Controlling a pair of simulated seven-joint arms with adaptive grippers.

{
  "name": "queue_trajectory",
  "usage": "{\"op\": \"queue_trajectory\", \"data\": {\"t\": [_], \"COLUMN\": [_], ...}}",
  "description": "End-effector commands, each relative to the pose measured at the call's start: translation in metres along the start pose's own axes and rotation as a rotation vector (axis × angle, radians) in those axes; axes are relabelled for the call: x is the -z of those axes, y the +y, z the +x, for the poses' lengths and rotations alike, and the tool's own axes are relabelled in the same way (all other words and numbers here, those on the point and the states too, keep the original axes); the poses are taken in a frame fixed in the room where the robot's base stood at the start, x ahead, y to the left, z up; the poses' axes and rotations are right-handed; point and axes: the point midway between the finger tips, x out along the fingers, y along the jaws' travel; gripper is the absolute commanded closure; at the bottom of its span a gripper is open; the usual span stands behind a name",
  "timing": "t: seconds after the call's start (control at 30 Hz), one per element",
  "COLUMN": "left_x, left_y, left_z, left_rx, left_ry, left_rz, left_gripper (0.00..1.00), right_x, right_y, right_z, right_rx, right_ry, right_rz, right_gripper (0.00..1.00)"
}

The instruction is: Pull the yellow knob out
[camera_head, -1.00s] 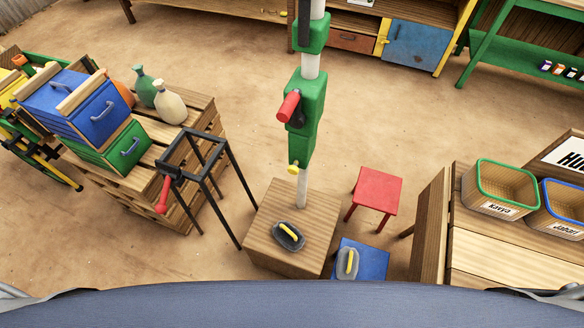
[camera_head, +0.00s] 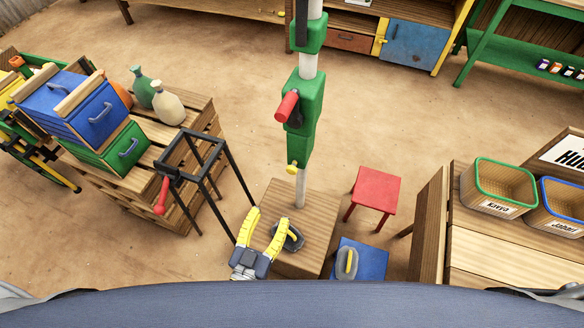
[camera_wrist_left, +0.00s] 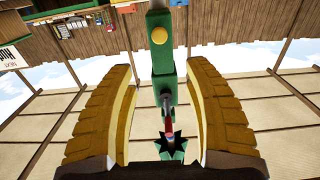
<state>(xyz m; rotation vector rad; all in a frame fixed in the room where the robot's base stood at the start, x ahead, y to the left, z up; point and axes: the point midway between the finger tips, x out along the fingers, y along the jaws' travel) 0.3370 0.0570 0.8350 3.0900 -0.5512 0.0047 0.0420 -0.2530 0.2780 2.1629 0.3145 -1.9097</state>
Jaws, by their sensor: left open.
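The small yellow knob (camera_head: 292,168) sticks out low on the green housing (camera_head: 303,120) around the white post. In the left wrist view the yellow knob (camera_wrist_left: 159,36) shows as a round face on the green column, above the gap between my fingers. My left gripper (camera_head: 263,222), with yellow fingers, is open and empty. In the head view it appears below the knob and apart from it, over the left part of the wooden block. The left wrist view shows both open fingers (camera_wrist_left: 160,105) with the green column between them in the picture. My right gripper is not in view.
A red handle (camera_head: 288,105) juts from the housing above the knob. A black metal frame (camera_head: 200,165) with a red grip stands to the left. The wooden block (camera_head: 302,262) carries a dark tool with a yellow handle (camera_head: 293,236). A red stool (camera_head: 377,188) stands to the right.

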Motion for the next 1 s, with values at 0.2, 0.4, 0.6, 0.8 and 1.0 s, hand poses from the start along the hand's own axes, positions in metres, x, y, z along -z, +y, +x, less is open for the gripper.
{"op": "queue_trajectory", "data": {"t": [0.2,0.4,0.6,0.8,1.0], "left_x": [0.0,0.0,-0.001,-0.001,-0.002], "left_y": [0.0,0.0,0.0,0.0,0.0], "left_z": [0.031,0.068,0.105,0.136,0.156], "left_rx": [0.0,0.0,0.0,0.0,-0.001], "left_ry": [0.002,0.0,0.0,-0.001,-0.003], "left_rz": [0.003,0.002,0.002,0.002,0.002], "left_gripper": [0.49,0.49,0.49,0.49,0.49], "right_x": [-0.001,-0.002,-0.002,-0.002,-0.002], "right_y": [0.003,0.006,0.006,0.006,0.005], "right_z": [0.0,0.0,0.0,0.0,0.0], "right_rx": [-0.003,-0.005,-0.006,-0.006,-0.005], "right_ry": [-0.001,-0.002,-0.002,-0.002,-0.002], "right_rz": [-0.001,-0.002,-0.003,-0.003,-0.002], "right_gripper": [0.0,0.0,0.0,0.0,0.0]}}
